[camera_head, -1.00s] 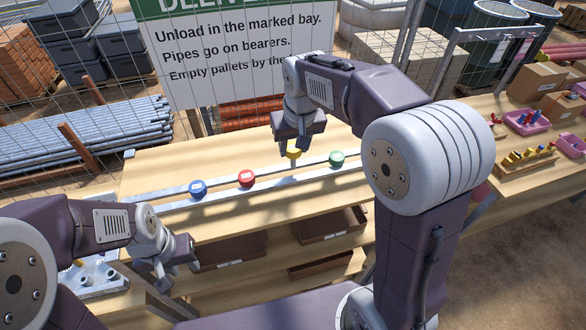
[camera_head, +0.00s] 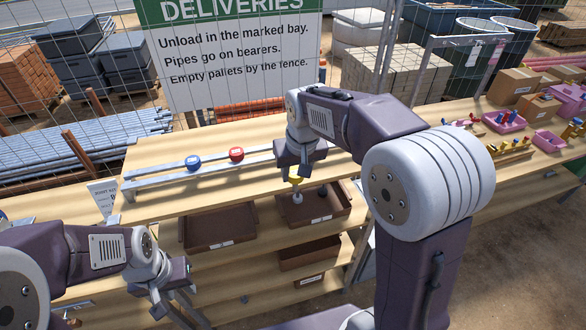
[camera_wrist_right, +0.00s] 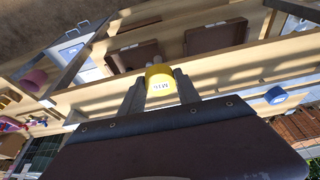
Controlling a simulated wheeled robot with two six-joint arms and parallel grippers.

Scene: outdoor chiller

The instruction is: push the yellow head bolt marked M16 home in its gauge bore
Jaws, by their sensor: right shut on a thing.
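The yellow head bolt (camera_head: 295,180) hangs head up below my right gripper (camera_head: 295,170), its pale shank pointing down, over the front edge of the bench. In the right wrist view the yellow head (camera_wrist_right: 159,82), marked M16, sits between the two fingers of my right gripper (camera_wrist_right: 160,88). My left gripper (camera_head: 170,288) is low at the left, empty, with its fingers apart, far from the bolt. I cannot make out the gauge bore in these frames.
A blue bolt (camera_head: 193,162) and a red bolt (camera_head: 236,154) stand in the rail rack (camera_head: 165,170) on the bench. Brown bins (camera_head: 220,228) sit on the shelf below. Pink trays (camera_head: 503,122) stand at the right. A mesh fence and sign (camera_head: 230,50) are behind.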

